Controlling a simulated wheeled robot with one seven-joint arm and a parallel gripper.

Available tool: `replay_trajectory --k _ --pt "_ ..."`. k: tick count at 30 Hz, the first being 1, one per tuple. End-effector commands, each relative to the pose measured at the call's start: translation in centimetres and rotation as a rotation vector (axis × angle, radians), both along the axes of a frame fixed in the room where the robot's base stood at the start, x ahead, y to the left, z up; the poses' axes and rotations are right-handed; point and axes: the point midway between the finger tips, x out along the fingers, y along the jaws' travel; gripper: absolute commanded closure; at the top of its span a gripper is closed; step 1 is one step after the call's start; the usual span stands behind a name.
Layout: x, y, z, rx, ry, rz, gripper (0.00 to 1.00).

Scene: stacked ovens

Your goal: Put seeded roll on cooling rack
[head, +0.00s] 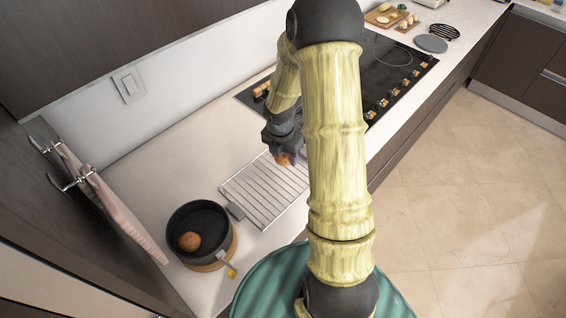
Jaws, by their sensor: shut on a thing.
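My gripper (284,156) is shut on a small orange-brown roll (284,159), at or just above the far part of the cooling rack (255,196). Whether the roll touches the rack cannot be told. The rack is a silver slatted rectangle on the pale counter, with its right side partly hidden by my arm. Another round brown roll (189,241) lies in a dark round pan (205,219) at the left. Seeds cannot be made out on either roll at this size.
The pan stands on a round wooden board (222,259) left of the rack. A black cooktop (395,62) lies beyond the rack. Towels (120,212) hang on wall hooks at the left. Counter (190,150) behind the pan is clear.

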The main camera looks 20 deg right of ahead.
Motion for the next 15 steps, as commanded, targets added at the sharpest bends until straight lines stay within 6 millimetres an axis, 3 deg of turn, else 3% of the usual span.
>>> replay_trajectory --k 8,15 --pt "0.0 -0.2 -0.3 0.000 0.001 -0.003 0.72" --pt "0.0 0.0 -3.3 0.000 0.002 0.002 0.72"
